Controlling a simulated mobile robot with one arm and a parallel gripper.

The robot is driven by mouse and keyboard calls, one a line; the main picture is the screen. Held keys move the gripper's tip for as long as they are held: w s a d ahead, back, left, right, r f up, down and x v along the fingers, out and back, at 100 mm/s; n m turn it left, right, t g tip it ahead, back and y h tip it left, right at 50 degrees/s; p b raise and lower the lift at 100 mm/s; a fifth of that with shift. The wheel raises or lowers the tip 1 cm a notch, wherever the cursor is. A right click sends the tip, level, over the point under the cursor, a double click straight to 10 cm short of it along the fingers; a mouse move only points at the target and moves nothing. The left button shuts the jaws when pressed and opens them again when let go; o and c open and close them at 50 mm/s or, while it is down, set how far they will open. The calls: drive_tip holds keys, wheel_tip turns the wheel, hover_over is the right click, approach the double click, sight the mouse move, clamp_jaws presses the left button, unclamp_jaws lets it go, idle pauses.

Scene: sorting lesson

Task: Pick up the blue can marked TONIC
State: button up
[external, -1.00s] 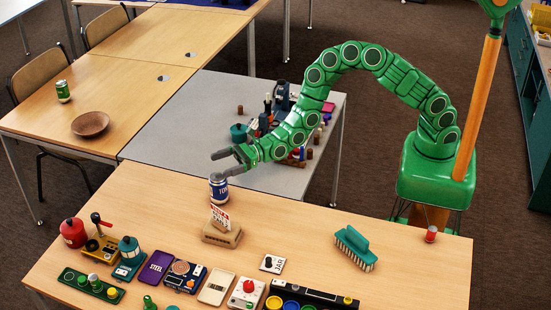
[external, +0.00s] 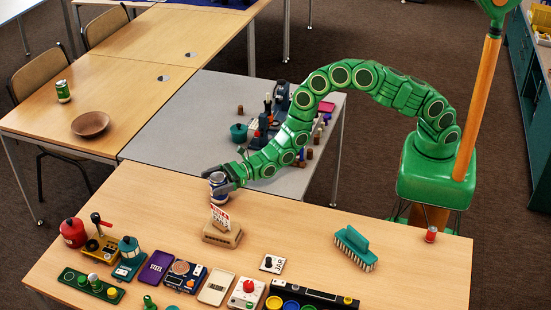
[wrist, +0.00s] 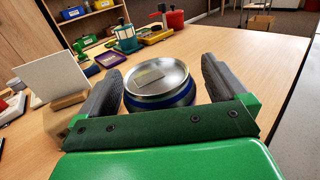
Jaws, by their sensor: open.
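The blue can (external: 218,189) stands upright near the far edge of the wooden table, with a silver top. In the wrist view the can (wrist: 160,92) sits between the two grey fingers of my gripper (wrist: 160,88), with its lid facing the camera. In the external view my gripper (external: 219,178) is down around the can's upper part. The fingers are open, one on each side of the can, and a small gap shows by the right finger. The TONIC marking is hidden from both views now.
A card in a wooden holder (external: 222,233) stands just in front of the can. Several devices line the table's front left. The table's middle right is mostly clear.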

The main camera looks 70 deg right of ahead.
drive_tip(key=shift+w+a, duration=0.25)
drive_tip(key=shift+c, duration=0.3)
drive_tip(key=c, duration=1)
drive_tip(key=shift+r, duration=0.1)
